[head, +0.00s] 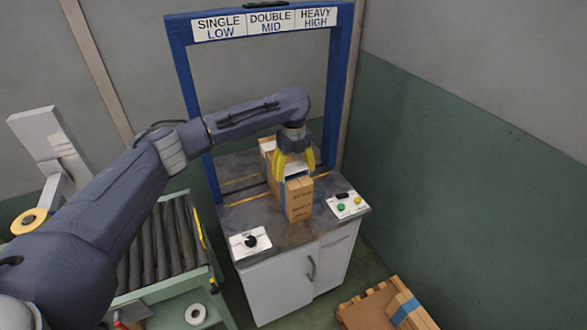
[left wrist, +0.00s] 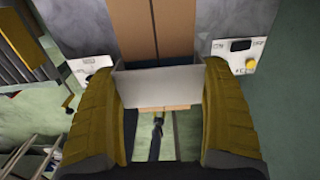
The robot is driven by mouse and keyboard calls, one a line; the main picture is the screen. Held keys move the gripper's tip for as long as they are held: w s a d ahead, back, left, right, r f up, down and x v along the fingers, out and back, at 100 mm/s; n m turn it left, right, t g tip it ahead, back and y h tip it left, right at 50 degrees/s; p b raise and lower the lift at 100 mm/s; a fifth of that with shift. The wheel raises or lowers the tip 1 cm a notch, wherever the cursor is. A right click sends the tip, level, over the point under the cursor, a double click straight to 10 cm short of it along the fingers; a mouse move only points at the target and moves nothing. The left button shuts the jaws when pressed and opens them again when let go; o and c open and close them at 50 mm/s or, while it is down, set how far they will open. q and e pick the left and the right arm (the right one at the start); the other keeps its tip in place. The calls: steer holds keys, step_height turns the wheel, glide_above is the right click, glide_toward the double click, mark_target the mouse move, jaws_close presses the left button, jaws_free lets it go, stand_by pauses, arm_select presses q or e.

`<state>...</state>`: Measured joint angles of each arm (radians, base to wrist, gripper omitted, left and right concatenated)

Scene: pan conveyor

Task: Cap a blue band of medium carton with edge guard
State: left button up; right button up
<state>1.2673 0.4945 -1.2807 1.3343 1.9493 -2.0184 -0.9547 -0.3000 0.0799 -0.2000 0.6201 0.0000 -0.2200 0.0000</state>
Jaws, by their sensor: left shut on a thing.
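A brown carton (head: 299,204) stands on the grey worktop under the blue frame. A dark tape line runs along its top in the left wrist view (left wrist: 155,28). My left gripper (head: 294,170) is over the carton with its yellow fingers pointing down. It is shut on a pale grey edge guard (left wrist: 158,87), held across the carton's top near the front end. I cannot tell whether the guard touches the carton. A little blue shows beside the guard in the head view; most of the band there is hidden. My right gripper is not in view.
The blue frame (head: 184,95) with its label board spans the worktop (head: 275,235). A knob panel (head: 250,242) and a button panel (head: 348,205) sit at its front corners. A roller conveyor (head: 150,250) is at left. Another blue-banded carton (head: 405,308) lies on a pallet, front right.

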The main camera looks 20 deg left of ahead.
mark_target(294, 167)
arm_select(q)
steer(key=shift+f, duration=1.15)
steer(key=o, duration=0.7)
step_height(294, 167, up, 12)
stand_by(0.4)
